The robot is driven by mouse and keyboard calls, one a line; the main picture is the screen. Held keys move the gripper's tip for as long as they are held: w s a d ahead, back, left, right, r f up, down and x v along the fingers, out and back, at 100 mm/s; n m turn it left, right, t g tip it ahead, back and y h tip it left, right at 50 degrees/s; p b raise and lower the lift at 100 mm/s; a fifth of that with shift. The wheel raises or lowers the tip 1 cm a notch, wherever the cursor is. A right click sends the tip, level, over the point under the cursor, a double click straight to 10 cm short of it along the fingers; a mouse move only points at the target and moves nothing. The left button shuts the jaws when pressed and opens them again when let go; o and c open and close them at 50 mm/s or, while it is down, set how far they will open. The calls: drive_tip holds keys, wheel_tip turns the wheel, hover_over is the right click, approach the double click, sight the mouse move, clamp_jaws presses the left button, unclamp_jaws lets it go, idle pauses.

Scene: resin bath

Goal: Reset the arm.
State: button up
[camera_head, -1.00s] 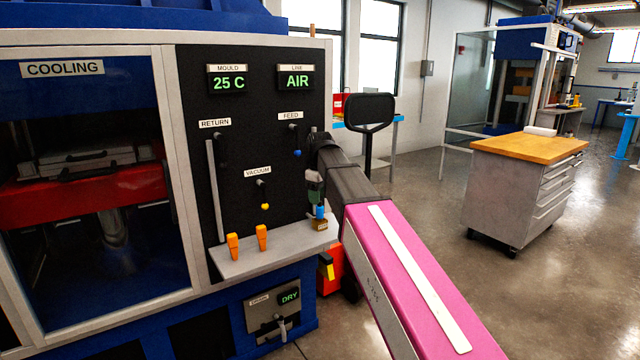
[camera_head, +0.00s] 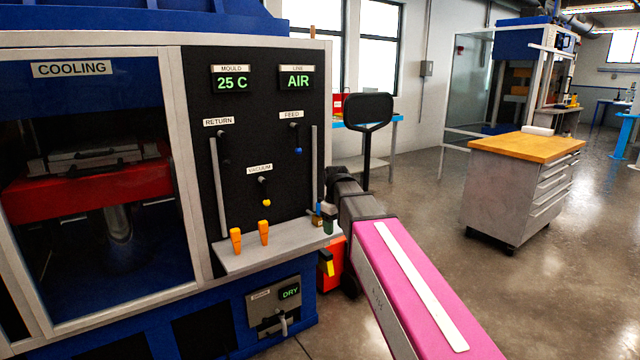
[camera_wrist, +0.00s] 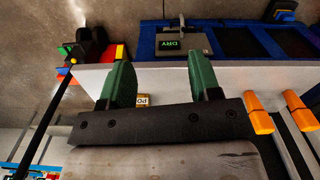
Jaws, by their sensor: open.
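My gripper (camera_wrist: 161,82) is open in the wrist view, with two green fingers spread apart and nothing seen between them. In the head view its dark wrist and a green finger show at the right end of the grey shelf (camera_head: 270,247), below the black valve panel (camera_head: 236,165). A small brass-coloured block (camera_wrist: 143,100) with partly hidden lettering shows beyond the gripper's edge in the wrist view. My arm reaches in from the lower right of the head view.
Two orange plugs (camera_head: 263,232) stand on the shelf, left of my gripper. The FEED valve (camera_head: 297,138), RETURN valve and VACUUM valve (camera_head: 264,190) are on the panel. A red box (camera_head: 333,262) sits low behind my wrist. Floor is clear towards the wood-topped cabinet (camera_head: 525,147).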

drive_tip(key=s+d+f+m, duration=0.4)
drive_tip(key=s+d+f, duration=0.3)
drive_tip(key=f, duration=0.5)
drive_tip(key=s+d+f+m, duration=0.4)
drive_tip(key=s+d+f, duration=0.3)
drive_tip(key=s+f, duration=0.2)
wheel_tip(320, 180, down, 3)
drive_tip(key=shift+s+r+m, duration=0.15)
drive_tip(key=shift+s+m, duration=0.05)
drive_tip(key=shift+m, duration=0.1)
